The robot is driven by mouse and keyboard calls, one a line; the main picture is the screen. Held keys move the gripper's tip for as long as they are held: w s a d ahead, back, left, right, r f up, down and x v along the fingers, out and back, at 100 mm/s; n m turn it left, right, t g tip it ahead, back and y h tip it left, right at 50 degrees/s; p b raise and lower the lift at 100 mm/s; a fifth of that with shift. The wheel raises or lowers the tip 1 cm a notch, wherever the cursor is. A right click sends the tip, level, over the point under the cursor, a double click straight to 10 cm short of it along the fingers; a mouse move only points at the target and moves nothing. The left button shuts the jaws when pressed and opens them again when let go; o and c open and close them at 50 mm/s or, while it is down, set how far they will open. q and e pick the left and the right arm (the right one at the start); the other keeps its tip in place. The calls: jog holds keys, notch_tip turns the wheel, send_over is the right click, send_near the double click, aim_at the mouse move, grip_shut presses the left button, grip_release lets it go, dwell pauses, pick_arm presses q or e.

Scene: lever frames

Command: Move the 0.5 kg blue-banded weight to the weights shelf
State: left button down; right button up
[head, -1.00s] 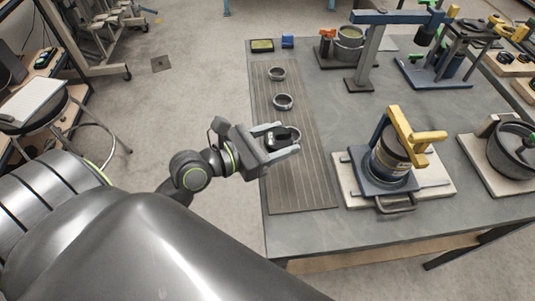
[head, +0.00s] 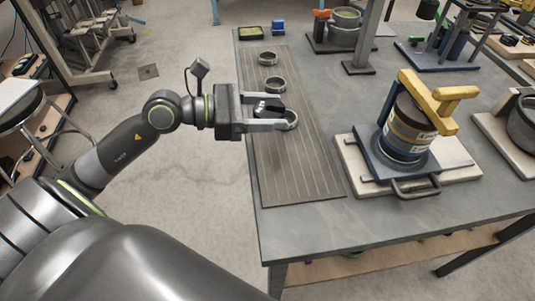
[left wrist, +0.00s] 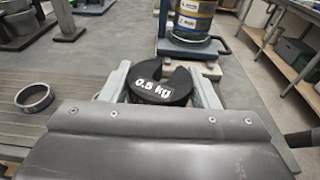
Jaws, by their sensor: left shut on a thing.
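A black slotted weight (left wrist: 163,88) marked "0.5 kg" sits between the fingers of my left gripper (left wrist: 160,72) in the left wrist view. In the head view the same dark weight (head: 266,106) shows between the fingers of my left gripper (head: 284,116), which is shut on it over the grooved mat at the table's left side. No blue band shows on the weight from these angles. I cannot pick out the weights shelf in these frames. My right gripper is not in view.
More lever frames (head: 365,35) stand behind. The mat's near part is clear.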

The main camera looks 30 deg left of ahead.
pick_arm(q)
jog(key=b, duration=0.1)
send_over(268, 150)
notch_tip(268, 150, down, 5)
jog(key=shift+r, duration=0.1)
jog(key=shift+f, duration=0.4)
notch_tip(268, 150, down, 3)
jog(key=shift+b, duration=0.5)
jog(key=shift+f, duration=0.5)
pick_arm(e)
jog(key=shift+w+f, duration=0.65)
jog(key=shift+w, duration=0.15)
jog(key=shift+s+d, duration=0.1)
